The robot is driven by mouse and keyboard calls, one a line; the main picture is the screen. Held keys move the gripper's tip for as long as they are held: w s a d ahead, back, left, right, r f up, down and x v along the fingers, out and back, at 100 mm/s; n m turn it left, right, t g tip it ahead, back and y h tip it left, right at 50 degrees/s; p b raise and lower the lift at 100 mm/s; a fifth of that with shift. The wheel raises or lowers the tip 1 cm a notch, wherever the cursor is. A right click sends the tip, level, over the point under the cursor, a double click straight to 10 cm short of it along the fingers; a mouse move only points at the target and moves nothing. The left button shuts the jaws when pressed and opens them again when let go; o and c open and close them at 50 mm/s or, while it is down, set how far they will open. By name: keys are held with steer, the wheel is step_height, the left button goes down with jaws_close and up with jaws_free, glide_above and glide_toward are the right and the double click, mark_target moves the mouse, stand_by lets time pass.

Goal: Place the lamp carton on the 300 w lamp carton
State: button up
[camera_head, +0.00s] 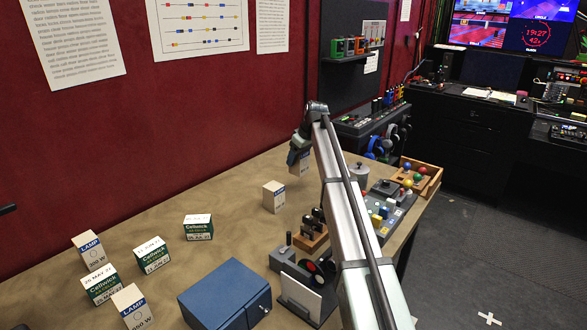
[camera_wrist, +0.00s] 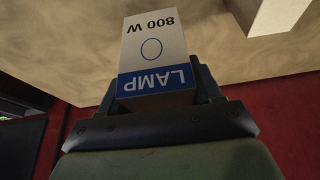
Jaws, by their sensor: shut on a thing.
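My gripper (camera_head: 300,151) is shut on a white lamp carton (camera_head: 300,164), held above the table. In the wrist view my gripper (camera_wrist: 157,85) grips this carton (camera_wrist: 152,48), whose face shows a blue LAMP band and "800 W", upside down. Two LAMP cartons stand at the lower left: a rear one (camera_head: 91,252) and a front one (camera_head: 132,306). Their wattage print is too small to read surely. A pale carton (camera_head: 273,197) stands on the table below and left of my gripper; its visible sides show no readable label.
A blue box (camera_head: 225,296) is at the front. A button panel (camera_head: 385,208) and a pot (camera_head: 358,174) are right of my arm. The table between the pale and Callwick cartons is clear.

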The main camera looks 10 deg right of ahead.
steer(key=shift+r, duration=0.75)
steer(key=shift+a, duration=0.15)
steer(key=s+a+r+n, duration=0.2)
steer(key=s+a, duration=0.1)
steer(key=a, duration=1.4)
step_height(320, 180, up, 7)
steer(key=n+g+y, duration=0.1)
steer(key=n+g, duration=0.2)
steer(key=n, duration=0.4)
glide_above(82, 238)
steer(key=shift+s+f, duration=0.1)
steer(key=shift+f, duration=4.5)
steer(key=shift+f, duration=0.15)
